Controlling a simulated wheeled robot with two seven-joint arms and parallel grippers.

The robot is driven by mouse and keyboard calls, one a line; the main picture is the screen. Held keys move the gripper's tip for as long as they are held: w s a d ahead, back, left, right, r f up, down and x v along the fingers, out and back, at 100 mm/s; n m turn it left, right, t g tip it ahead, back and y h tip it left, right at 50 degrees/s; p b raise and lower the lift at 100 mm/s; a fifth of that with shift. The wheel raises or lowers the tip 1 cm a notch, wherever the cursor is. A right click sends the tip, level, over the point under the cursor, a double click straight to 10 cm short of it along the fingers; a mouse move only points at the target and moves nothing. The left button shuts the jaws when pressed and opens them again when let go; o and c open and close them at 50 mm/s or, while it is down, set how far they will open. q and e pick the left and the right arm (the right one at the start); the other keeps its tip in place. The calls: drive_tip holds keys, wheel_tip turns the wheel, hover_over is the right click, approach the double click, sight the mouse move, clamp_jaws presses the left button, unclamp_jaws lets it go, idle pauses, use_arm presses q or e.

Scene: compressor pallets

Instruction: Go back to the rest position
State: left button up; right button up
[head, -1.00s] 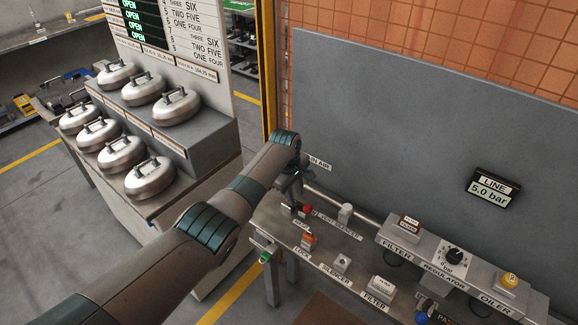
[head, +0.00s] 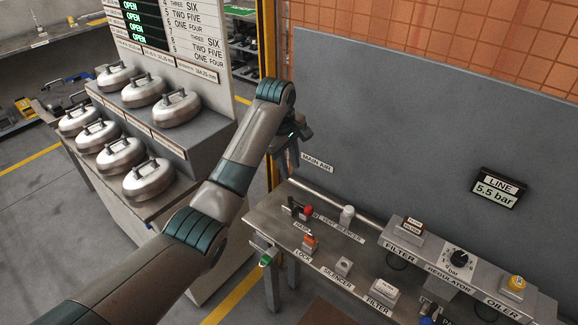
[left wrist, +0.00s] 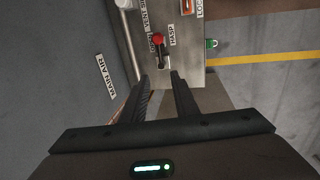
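My left gripper (head: 292,160) is raised above the left end of the grey bench (head: 268,212), close to the panel edge. In the left wrist view its two fingers (left wrist: 161,80) stand apart with nothing between them. A red-knobbed valve (left wrist: 158,40) lies beyond the fingertips in that view, not touched; the red knob also shows on the bench in the head view (head: 308,210). The MAIN AIR label (head: 317,163) is on the panel just right of the gripper. My right gripper is in neither view.
The bench carries an orange lock (head: 309,240), a silencer (head: 343,265), a filter (head: 384,289), a regulator dial (head: 459,259) and a yellow-topped oiler (head: 516,283). A line gauge (head: 497,188) reads 5.5 bar. Several silver lidded pots (head: 148,180) stand on a stepped stand at left.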

use_arm(q)
drive_tip(key=shift+r, duration=0.4)
drive_tip(key=shift+s+f, duration=0.1)
